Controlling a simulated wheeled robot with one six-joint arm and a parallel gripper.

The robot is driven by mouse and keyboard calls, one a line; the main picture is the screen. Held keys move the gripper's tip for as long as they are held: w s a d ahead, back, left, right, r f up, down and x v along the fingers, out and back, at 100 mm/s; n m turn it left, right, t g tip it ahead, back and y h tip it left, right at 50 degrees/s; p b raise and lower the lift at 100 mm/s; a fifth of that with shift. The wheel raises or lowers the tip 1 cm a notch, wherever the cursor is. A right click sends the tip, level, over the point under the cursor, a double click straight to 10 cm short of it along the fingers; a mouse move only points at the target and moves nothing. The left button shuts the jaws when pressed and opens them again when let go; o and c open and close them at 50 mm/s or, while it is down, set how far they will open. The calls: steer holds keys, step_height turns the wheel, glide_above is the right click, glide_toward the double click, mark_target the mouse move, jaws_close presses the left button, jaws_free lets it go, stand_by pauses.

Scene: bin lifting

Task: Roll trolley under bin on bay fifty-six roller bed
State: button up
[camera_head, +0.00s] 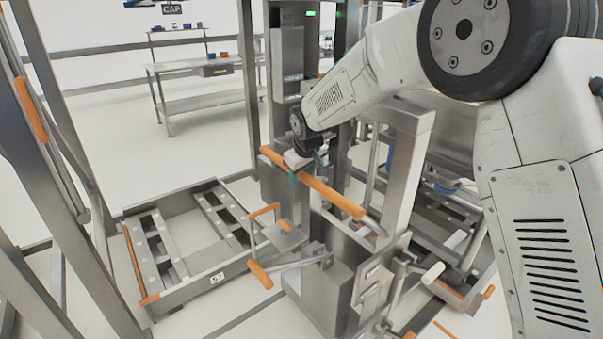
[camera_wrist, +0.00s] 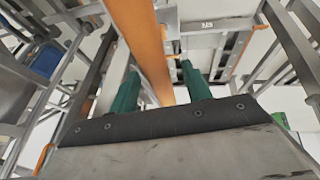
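The steel trolley, or lift stand (camera_head: 404,160), is upright in the middle of the head view, with a long orange handle bar (camera_head: 337,199) across its top. My gripper (camera_head: 305,165) is at this bar near its left part. In the wrist view the orange bar (camera_wrist: 140,35) runs between my two green fingers (camera_wrist: 160,82). A gap shows on each side of the bar, so the fingers look open around it. A low roller bed (camera_head: 180,293) with a small number plate lies at the left, with no bin on it.
More steel frames with rollers (camera_head: 435,225) stand at the right, partly behind my arm. Grey posts (camera_head: 55,100) stand at the far left. A steel table (camera_head: 200,69) stands at the back. Clear floor lies between the table and the roller bed.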

steer(key=shift+d+r, duration=0.1)
steer(key=v, duration=0.7)
steer(key=shift+s+r, duration=0.25)
